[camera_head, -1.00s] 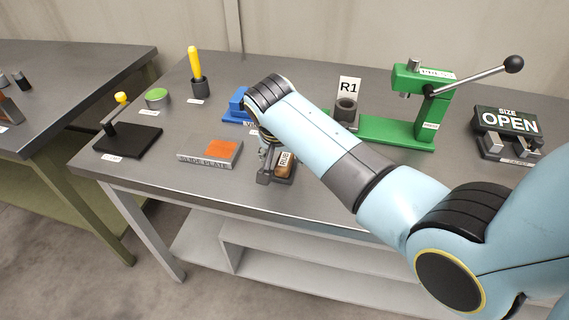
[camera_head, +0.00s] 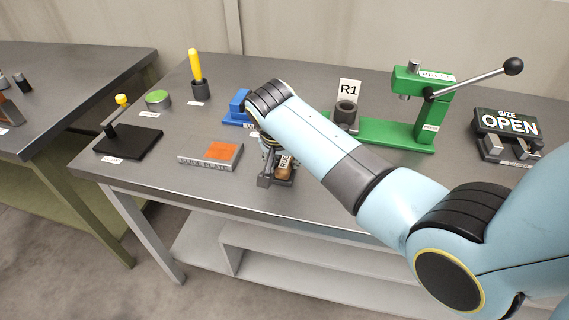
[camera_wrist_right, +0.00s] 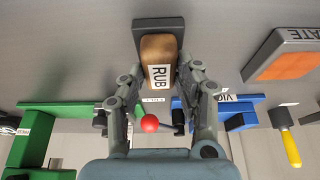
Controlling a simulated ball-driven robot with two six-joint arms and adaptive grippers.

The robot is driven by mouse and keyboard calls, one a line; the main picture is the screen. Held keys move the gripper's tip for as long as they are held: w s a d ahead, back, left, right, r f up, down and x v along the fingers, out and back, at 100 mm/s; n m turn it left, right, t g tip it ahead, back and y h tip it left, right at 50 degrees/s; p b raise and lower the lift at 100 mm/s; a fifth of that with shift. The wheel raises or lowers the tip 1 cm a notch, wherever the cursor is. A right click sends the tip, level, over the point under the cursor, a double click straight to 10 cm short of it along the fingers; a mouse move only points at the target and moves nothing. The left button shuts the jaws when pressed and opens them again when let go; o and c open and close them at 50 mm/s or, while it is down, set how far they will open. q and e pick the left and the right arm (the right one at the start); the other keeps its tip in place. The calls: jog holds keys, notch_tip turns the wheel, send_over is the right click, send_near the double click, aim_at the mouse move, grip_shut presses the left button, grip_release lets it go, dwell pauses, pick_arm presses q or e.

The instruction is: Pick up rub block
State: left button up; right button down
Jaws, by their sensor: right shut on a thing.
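The rub block (camera_head: 284,167) is a small brown wooden block with a white RUB label, near the front of the grey workbench. In the right wrist view the rub block (camera_wrist_right: 159,50) sits between the fingers of my right gripper (camera_wrist_right: 160,80), which is shut on it. A dark grey holder (camera_wrist_right: 158,23) shows at the block's far end; I cannot tell whether they touch. In the head view my right gripper (camera_head: 268,160) points down at the block and my forearm partly hides it. My left gripper is not in view.
A plate with an orange top (camera_head: 220,151) lies left of the gripper. A blue vice (camera_head: 237,108) is behind it, partly hidden by my arm.

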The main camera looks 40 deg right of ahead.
aim_at(289, 163)
jog(key=shift+r, duration=0.45)
jog(key=r, duration=0.3)
jog(key=shift+s+d+r, duration=0.35)
jog(key=s+d+r+b, duration=0.1)
jog(key=s+d+r, duration=0.4)
jog(key=s, duration=0.4)
jog(key=shift+d+r, duration=0.4)
jog(key=shift+r, duration=0.3)
jog(key=c, duration=1.6)
grip_release()
jog(key=c, duration=0.3)
jog(key=shift+c, duration=0.2)
